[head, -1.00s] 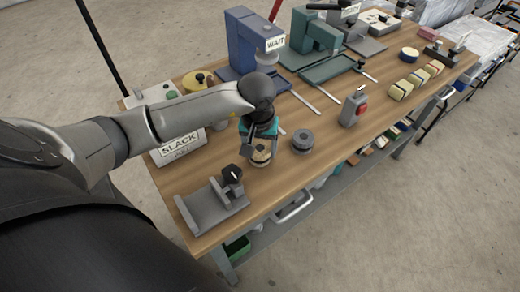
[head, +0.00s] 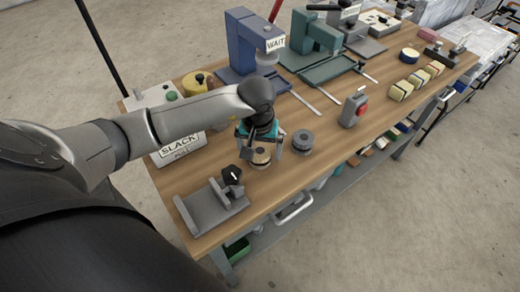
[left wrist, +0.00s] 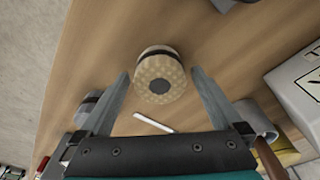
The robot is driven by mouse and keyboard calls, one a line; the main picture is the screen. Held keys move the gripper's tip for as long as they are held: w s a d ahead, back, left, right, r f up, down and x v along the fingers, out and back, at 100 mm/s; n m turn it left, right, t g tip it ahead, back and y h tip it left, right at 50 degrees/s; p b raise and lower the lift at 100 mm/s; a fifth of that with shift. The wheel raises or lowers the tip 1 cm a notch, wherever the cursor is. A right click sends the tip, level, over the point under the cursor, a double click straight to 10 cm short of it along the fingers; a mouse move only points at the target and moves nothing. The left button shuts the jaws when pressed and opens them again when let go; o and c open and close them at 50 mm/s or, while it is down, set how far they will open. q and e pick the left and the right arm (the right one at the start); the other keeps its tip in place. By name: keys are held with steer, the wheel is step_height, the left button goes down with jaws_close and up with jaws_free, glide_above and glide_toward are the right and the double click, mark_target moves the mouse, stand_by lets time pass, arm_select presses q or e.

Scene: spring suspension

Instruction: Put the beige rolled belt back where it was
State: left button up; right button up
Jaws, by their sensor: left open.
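The beige rolled belt (head: 261,157) stands on the wooden workbench just below my left gripper (head: 262,148). In the left wrist view the belt (left wrist: 160,75) is a round beige roll with a dark band and a dark centre. It lies ahead of and between the two open fingers of my left gripper (left wrist: 158,98), with a gap on each side and no contact seen. A grey roll (head: 302,142) stands on the bench just right of the belt. My right gripper is not in view.
A grey metal fixture with a black knob (head: 212,204) sits near the bench's front left corner. A SLACK sign (head: 180,149) stands behind it. A blue press (head: 247,42) with a WAIT sign and a red-button box (head: 352,107) are further back. Bare wood (head: 330,150) lies right of the grey roll.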

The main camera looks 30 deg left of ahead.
mark_target(259, 156)
arm_select(q)
steer(key=shift+r, duration=0.4)
step_height(259, 156, up, 11)
steer(key=s+p, duration=0.1)
steer(key=p, duration=0.1)
steer(key=shift+s+d+r, duration=0.2)
steer(key=shift+s+d, duration=0.1)
steer(key=shift+s, duration=0.05)
